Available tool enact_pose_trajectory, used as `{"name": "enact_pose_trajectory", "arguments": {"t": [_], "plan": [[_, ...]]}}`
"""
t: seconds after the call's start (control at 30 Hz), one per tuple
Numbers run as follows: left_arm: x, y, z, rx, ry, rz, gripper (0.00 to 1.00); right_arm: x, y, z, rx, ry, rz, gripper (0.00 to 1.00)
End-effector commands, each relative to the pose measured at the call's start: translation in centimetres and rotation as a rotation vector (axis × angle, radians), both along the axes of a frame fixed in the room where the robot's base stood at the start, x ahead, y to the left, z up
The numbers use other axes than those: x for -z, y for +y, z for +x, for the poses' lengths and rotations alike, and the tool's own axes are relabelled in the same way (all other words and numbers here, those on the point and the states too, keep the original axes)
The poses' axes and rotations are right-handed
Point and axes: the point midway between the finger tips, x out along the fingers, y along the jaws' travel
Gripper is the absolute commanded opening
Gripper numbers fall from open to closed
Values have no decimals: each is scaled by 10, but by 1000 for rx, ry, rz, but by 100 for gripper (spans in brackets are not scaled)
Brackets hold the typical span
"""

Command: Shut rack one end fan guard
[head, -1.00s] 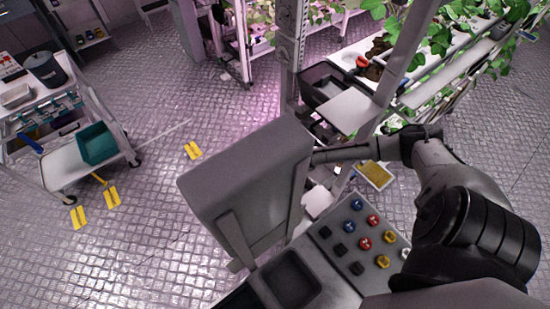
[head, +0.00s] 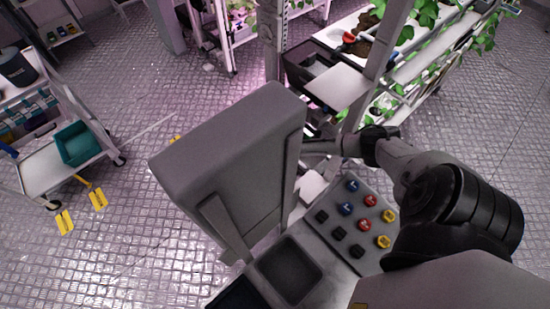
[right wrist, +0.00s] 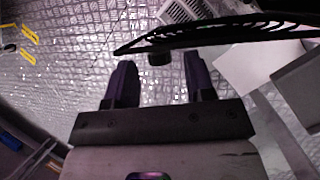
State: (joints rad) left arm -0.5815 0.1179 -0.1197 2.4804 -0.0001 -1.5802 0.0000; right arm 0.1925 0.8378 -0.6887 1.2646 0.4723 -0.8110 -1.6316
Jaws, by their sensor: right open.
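In the right wrist view a black, slatted, curved guard (right wrist: 225,38) is seen nearly edge-on, crossing the upper right. It looks like the fan guard; which rack it belongs to cannot be told. A dark knob (right wrist: 158,58) sits at its lower edge. My right gripper (right wrist: 160,75) is open, its two dark fingers apart, with the knob lying beyond and between the fingertips; contact cannot be told. In the head view my right arm reaches left behind a grey panel, which hides its gripper. I cannot pick out the guard there. My left gripper is not in view.
The grey panel (head: 225,160) blocks the head view's middle, beside a button console (head: 365,210). A planted rack (head: 335,85) stands behind. A cart with a teal bin (head: 78,143) is at left. Textured floor is open between.

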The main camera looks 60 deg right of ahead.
Motion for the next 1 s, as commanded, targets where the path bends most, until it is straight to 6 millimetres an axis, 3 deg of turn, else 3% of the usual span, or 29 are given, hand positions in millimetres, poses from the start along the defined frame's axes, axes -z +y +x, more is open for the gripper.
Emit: {"name": "enact_pose_trajectory", "arguments": {"t": [0.5,1.0], "plan": [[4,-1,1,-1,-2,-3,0,10,-3,3,0,1,1,50],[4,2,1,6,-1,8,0,10,-3,3,0,1,1,2]]}}
